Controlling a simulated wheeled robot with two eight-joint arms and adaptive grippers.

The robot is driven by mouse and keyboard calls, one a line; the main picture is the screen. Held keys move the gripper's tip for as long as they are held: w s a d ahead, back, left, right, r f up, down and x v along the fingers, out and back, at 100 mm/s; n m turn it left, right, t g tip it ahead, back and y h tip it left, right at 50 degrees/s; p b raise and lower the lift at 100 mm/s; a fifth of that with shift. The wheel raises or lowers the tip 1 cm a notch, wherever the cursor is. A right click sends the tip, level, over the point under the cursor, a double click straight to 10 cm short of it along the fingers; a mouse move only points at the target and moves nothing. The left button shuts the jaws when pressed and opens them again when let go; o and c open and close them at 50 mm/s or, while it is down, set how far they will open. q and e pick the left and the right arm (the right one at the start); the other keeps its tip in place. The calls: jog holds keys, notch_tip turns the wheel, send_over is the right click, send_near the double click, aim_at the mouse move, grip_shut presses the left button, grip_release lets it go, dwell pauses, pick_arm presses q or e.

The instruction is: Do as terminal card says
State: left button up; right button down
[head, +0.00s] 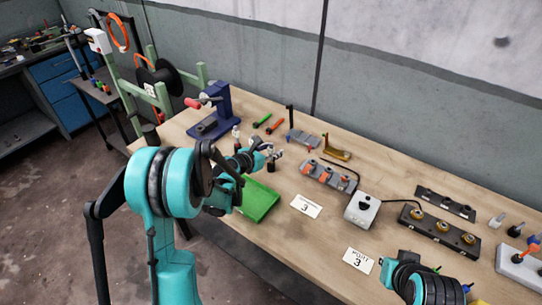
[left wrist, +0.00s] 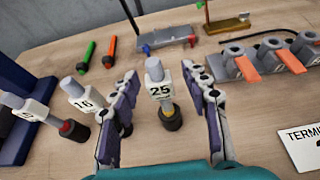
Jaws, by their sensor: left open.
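The terminal card (head: 306,206) lies on the bench and reads 3 in the head view; its edge also shows in the left wrist view (left wrist: 307,140). A grey-topped piece labelled 25 (left wrist: 160,90) stands on a dark base. My left gripper (left wrist: 163,112) is open, with one finger on each side of the 25 piece; I cannot tell whether they touch it. Pieces labelled 16 (left wrist: 84,103) and another with a hard-to-read label (left wrist: 30,112) stand to the left. In the head view my left gripper (head: 262,158) is over the bench.
A green tray (head: 262,203) lies by the bench's front edge, beside my left arm. A blue press (head: 222,105) stands behind. A block with orange clips (head: 328,174), a grey box (head: 362,209), a second card (head: 358,260) and a dark terminal block (head: 440,233) are to the right.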

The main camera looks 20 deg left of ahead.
pick_arm(q)
jog(key=shift+s, duration=0.1)
grip_shut()
jog(key=shift+r, duration=0.2)
